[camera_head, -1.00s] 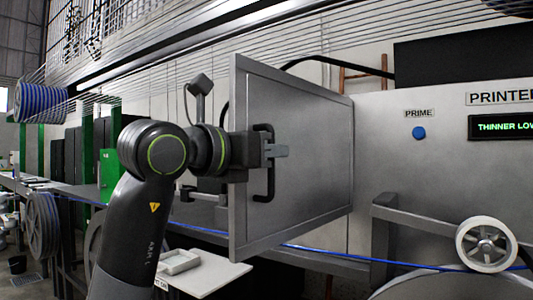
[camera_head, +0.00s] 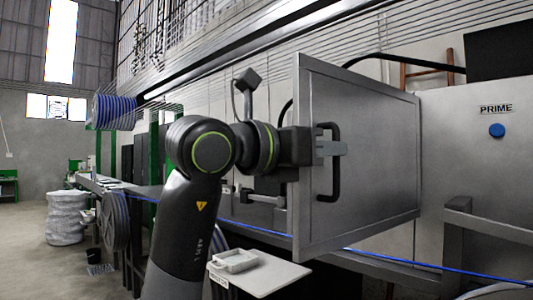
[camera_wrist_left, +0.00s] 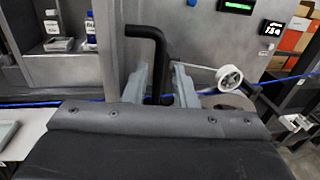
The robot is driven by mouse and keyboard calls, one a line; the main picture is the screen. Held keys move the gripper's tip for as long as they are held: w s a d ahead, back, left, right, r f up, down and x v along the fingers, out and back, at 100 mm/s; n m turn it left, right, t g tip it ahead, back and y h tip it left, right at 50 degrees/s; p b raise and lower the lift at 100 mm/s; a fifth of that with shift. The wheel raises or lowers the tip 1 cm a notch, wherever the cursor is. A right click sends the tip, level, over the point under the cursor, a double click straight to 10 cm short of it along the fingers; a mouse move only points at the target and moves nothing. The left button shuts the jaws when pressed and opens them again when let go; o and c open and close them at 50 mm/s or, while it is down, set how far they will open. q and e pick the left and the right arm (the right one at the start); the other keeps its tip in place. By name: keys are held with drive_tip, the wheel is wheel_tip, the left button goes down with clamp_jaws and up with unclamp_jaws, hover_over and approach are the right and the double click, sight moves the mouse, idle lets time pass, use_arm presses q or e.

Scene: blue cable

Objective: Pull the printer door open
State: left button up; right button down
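The printer door (camera_head: 370,150) is a grey metal panel that stands swung out from the printer front (camera_head: 475,160), hinged on its right side. Its black bar handle (camera_head: 335,182) is on the face near the left edge. My left gripper (camera_head: 332,148) is at the upper part of the handle. In the left wrist view the handle (camera_wrist_left: 158,60) runs down between the two grey fingers of my left gripper (camera_wrist_left: 160,85). The fingers are apart, with small gaps beside the bar. My right gripper is not in view.
A small white table (camera_head: 275,272) stands below the door. A blue cable (camera_head: 430,266) runs past under the door's lower edge. A white wheel (camera_wrist_left: 229,78) is right of the handle in the wrist view. Bottles (camera_wrist_left: 52,22) stand on a shelf at upper left.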

use_arm(q)
drive_tip(key=b+v, duration=0.2)
drive_tip(key=v, duration=1.2)
drive_tip(key=shift+b, duration=0.35)
